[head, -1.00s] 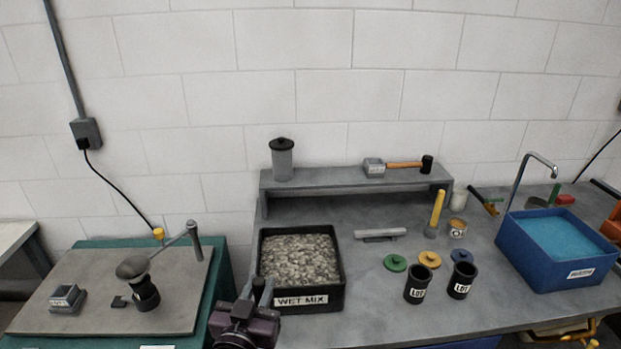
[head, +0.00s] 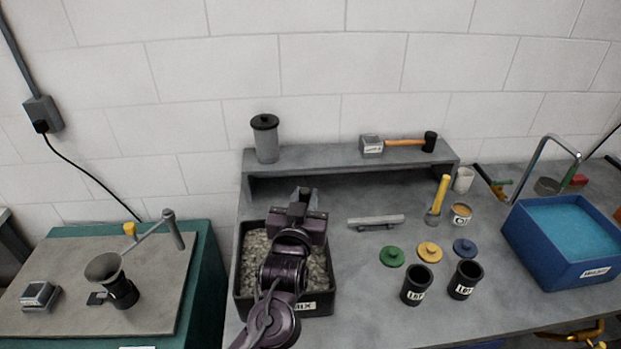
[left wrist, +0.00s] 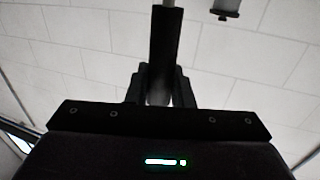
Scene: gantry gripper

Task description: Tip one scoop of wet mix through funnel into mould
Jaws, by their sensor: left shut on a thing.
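My left gripper (head: 298,207) is over the wet mix (head: 252,250) in the black tray labelled WET MIX (head: 244,303). It is shut on a dark bar (left wrist: 166,50), which looks like the scoop's handle. The bar stands between the fingers in the left wrist view. The scoop's bowl and any mix in it cannot be made out. The grey funnel (head: 103,267) sits on the black mould (head: 122,293) on the board at the left, well apart from my gripper. My right gripper is not in view.
A lever arm on a post (head: 173,229) stands behind the funnel, and a grey block (head: 40,295) lies to its left. A shelf (head: 345,158) with a lidded canister (head: 266,140) and a mallet (head: 404,142) runs behind the tray. Black pots (head: 417,286) and a blue basin (head: 560,262) are to the right.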

